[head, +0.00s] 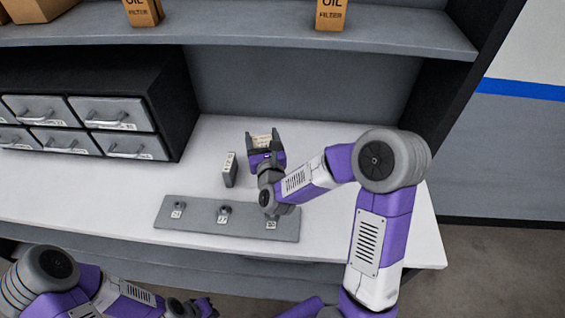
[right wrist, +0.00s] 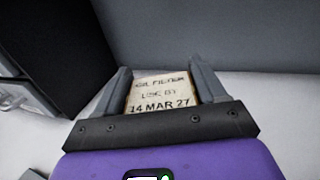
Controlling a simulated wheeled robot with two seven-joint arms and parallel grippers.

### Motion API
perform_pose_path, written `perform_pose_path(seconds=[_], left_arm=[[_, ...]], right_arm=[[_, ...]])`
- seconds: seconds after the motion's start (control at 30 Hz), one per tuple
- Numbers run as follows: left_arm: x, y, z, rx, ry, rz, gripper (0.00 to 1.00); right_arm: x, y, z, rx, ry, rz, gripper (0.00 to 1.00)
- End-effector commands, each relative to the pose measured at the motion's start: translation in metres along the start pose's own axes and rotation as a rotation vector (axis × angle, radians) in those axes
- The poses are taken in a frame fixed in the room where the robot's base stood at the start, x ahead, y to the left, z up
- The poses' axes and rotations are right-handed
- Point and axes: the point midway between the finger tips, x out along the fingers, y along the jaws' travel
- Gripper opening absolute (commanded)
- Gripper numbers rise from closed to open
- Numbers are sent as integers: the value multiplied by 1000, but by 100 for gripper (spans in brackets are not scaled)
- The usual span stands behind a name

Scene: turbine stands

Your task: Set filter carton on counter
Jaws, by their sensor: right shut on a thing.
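My right gripper (head: 263,141) is shut on the filter carton (head: 262,142), over the white counter (head: 330,170). I cannot tell whether the carton touches the counter. My left gripper (head: 203,307) is low at the bottom edge of the head view, in front of the counter; its fingers are too unclear to read.
A grey block with a white label (head: 230,170) stands left of my right gripper. A grey plate (head: 190,215) with labelled pegs lies at the front. A drawer cabinet (head: 172,100) stands left. Oil filter cartons (head: 331,14) stand on the upper shelf (head: 230,32). The counter's right is clear.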

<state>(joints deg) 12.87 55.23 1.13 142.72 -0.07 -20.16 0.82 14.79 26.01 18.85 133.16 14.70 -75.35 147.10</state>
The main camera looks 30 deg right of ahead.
Motion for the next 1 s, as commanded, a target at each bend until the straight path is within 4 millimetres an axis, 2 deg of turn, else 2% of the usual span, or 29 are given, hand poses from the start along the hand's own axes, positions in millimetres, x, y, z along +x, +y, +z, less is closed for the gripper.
perform_pose_path(seconds=[0.03,0.2,0.4,0.5,0.63,0.83,1.0], left_arm=[[18,-7,0,0,-1,0,0],[48,-18,-2,0,-1,0,0],[78,-29,-3,0,-1,0,0],[85,-32,-4,0,0,0,0],[89,-33,-4,0,0,0,0],[96,-36,-4,0,0,0,0],[98,-37,-4,0,0,0,0]], right_arm=[[3,-9,1,2,-16,-67,25],[-1,-50,17,7,-16,-322,25],[-23,-92,26,7,-9,-584,25],[-33,-104,27,4,-6,-658,25],[-39,-111,20,0,-1,-701,25],[-39,-112,-17,-3,2,-706,25],[-39,-112,-34,0,-2,-705,25]])
